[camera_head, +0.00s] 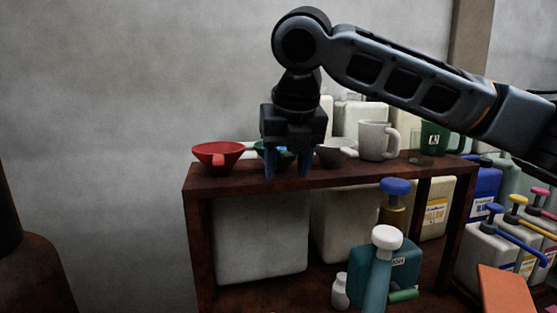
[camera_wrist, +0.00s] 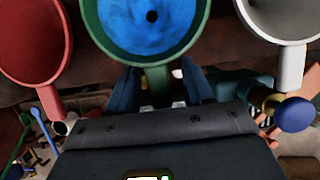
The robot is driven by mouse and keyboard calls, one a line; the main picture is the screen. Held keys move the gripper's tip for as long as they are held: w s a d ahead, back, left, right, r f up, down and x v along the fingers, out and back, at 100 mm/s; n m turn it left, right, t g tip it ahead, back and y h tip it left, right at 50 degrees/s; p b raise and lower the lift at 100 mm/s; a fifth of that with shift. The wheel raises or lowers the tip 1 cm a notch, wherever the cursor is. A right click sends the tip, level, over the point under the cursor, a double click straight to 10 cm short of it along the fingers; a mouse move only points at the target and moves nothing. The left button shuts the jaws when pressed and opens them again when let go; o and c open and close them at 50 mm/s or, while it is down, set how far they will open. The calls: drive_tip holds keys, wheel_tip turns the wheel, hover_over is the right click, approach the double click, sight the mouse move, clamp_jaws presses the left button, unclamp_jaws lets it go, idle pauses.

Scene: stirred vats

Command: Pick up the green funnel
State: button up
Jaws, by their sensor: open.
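The green funnel (camera_head: 261,150) stands on the top board of a brown shelf, mostly hidden behind my gripper in the head view. In the wrist view the green funnel (camera_wrist: 100,32) is at the top middle, with a blue inside and a dark hole. Its green handle (camera_wrist: 158,84) points toward me, between my fingers. My gripper (camera_head: 287,176) is open and points down at the shelf's front edge. In the wrist view my gripper (camera_wrist: 160,85) has one finger on each side of the handle. I cannot tell whether either finger touches it.
A red funnel (camera_head: 218,156) stands close on the left and a grey-white funnel (camera_head: 334,153) close on the right. A white mug (camera_head: 376,141) and a green mug (camera_head: 435,138) stand farther right. The brown shelf (camera_head: 196,184) holds several containers below, including a blue-capped bottle (camera_head: 395,187).

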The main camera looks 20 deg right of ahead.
drive_tip(key=shift+c, duration=0.5)
clamp_jaws()
